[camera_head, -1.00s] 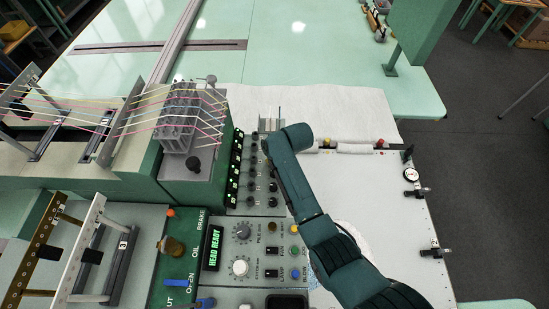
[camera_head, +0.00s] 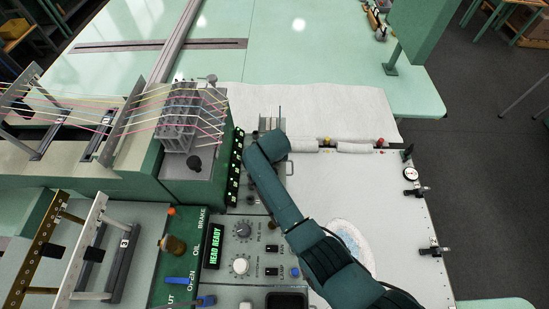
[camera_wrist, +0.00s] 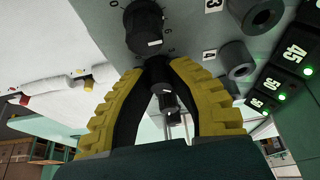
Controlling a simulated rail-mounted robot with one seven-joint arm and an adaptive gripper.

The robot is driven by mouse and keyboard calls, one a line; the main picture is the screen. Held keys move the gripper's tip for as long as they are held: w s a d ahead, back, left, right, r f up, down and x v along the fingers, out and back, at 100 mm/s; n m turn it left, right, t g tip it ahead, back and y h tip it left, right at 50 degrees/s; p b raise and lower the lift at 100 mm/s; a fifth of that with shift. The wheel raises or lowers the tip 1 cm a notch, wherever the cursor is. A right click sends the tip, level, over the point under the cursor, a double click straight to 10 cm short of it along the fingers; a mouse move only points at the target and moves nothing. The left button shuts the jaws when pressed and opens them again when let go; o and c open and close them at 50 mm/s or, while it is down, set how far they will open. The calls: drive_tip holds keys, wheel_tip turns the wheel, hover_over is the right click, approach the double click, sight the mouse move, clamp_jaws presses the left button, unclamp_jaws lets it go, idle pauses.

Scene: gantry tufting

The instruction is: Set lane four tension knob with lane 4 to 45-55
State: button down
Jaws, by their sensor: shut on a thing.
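In the wrist view, my gripper (camera_wrist: 161,64) has its yellow-backed fingers closed around a black tension knob (camera_wrist: 161,82), which shows between the dark pads. The printed label 4 (camera_wrist: 209,54) stands in this knob's row, so it appears to be the lane four tension knob. A lit display (camera_wrist: 295,52) roughly in line with that row reads 45, with a green light beside it. The knob's own pointer and scale are mostly hidden by the fingers. In the head view, my arm covers the gripper and much of the knob columns.
A neighbouring black knob (camera_wrist: 143,28) with a printed scale sits close beyond my fingertips. Further displays (camera_wrist: 270,82) read about 50. The head view shows a HEAD READY screen (camera_head: 214,246) and a threaded yarn block (camera_head: 190,115).

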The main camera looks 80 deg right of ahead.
drive_tip(key=m+g+b, duration=0.1)
drive_tip(key=m, duration=0.1)
drive_tip(key=m+b, duration=0.1)
drive_tip(key=m, duration=0.1)
drive_tip(key=shift+w+f+m+g+b, duration=0.1)
drive_tip(key=shift+f+m+g+b, duration=0.05)
drive_tip(key=shift+m+g+b, duration=0.2)
idle(0.4)
drive_tip(key=c, duration=0.9)
unclamp_jaws()
drive_tip(key=v, duration=1.2)
drive_tip(key=shift+w, duration=0.1)
